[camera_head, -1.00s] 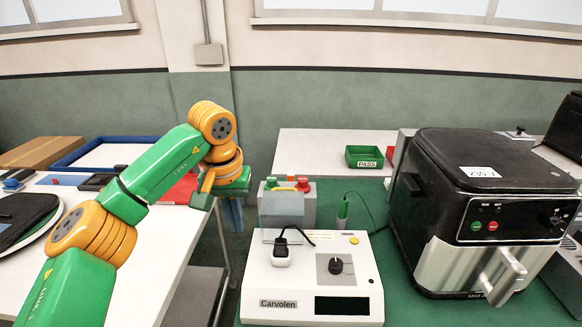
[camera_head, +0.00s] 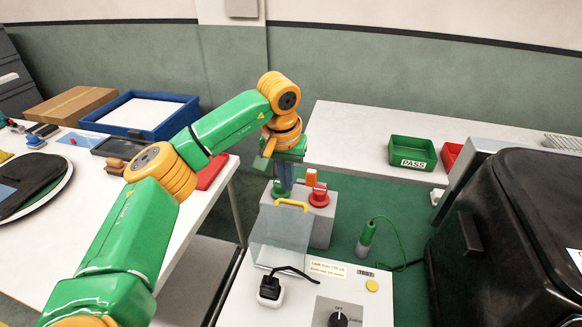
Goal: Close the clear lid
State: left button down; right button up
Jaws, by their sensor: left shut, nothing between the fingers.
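The clear lid (camera_head: 280,236) is a see-through panel with a yellow handle (camera_head: 292,204) on its top edge. It stands raised and tilted at the back of the white tester (camera_head: 257,312), in front of a grey button box (camera_head: 325,225). A black plug in a white socket (camera_head: 269,289) sits in front of the lid. My left gripper (camera_head: 284,186) is shut and empty, fingers pointing down, just above and behind the yellow handle. I cannot tell whether it touches the lid. My right gripper is not in view.
A green button (camera_head: 279,188) and a red button (camera_head: 319,197) top the grey box close to my left gripper. A green probe (camera_head: 366,236) with a cable stands right of the tester. A black air fryer (camera_head: 480,250) fills the right. A green PASS bin (camera_head: 413,150) stands behind.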

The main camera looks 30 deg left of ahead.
pick_arm(q)
jog(key=f, duration=0.2)
jog(key=w+f, duration=0.1)
jog(key=f+p, duration=0.1)
jog(key=f, duration=0.1)
jog(key=shift+w+a+f, duration=0.1)
jog(key=shift+w+f, duration=0.2)
jog(key=shift+s, duration=0.15)
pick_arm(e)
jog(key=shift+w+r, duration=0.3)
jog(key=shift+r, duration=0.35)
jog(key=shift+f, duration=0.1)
